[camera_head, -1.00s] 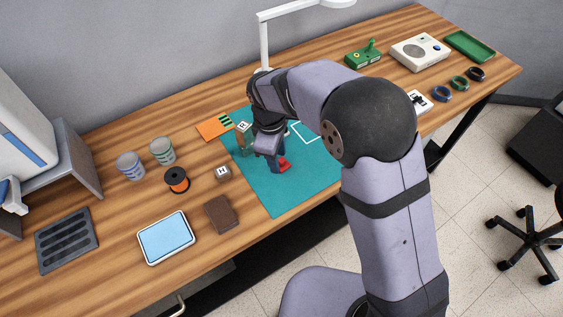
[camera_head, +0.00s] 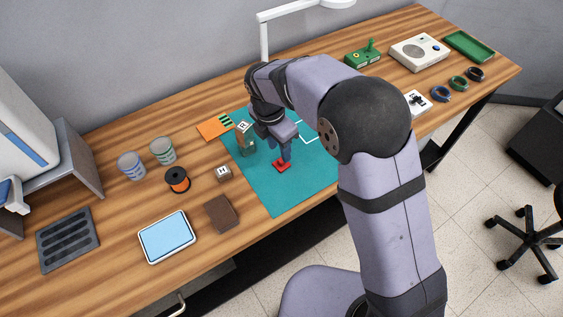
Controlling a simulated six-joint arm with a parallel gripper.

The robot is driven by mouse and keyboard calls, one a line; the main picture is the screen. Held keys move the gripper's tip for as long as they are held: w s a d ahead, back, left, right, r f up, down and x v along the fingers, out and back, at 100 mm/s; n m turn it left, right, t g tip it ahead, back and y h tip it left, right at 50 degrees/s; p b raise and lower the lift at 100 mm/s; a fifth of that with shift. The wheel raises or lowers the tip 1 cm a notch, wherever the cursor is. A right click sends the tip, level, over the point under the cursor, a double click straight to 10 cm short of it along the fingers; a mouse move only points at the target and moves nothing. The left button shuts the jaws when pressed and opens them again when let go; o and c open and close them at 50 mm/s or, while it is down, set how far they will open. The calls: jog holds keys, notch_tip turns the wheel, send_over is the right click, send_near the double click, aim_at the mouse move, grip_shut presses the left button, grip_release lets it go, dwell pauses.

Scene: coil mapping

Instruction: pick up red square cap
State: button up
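The red square cap (camera_head: 281,166) lies on the teal mat (camera_head: 283,197), near the mat's middle. My gripper (camera_head: 285,156) points down right over the cap, with its fingers at or just above it. The fingers partly cover the cap's far side. The fingers are small and seen from behind, so I cannot tell whether they are open or shut, or whether they touch the cap.
A greenish block with a white marked top (camera_head: 244,137) stands on the mat left of my gripper. The mat's front part is clear.

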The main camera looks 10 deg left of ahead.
aim_at(281, 160)
jog(key=shift+w+d+f+p, duration=0.15)
jog(key=shift+f+p, duration=0.45)
jog(key=shift+f, duration=0.9)
jog(key=shift+w+d+f+p, duration=0.15)
jog(key=shift+f+p, duration=0.45)
jog(key=shift+f, duration=0.85)
jog(key=shift+a, duration=0.15)
jog(key=c, duration=0.6)
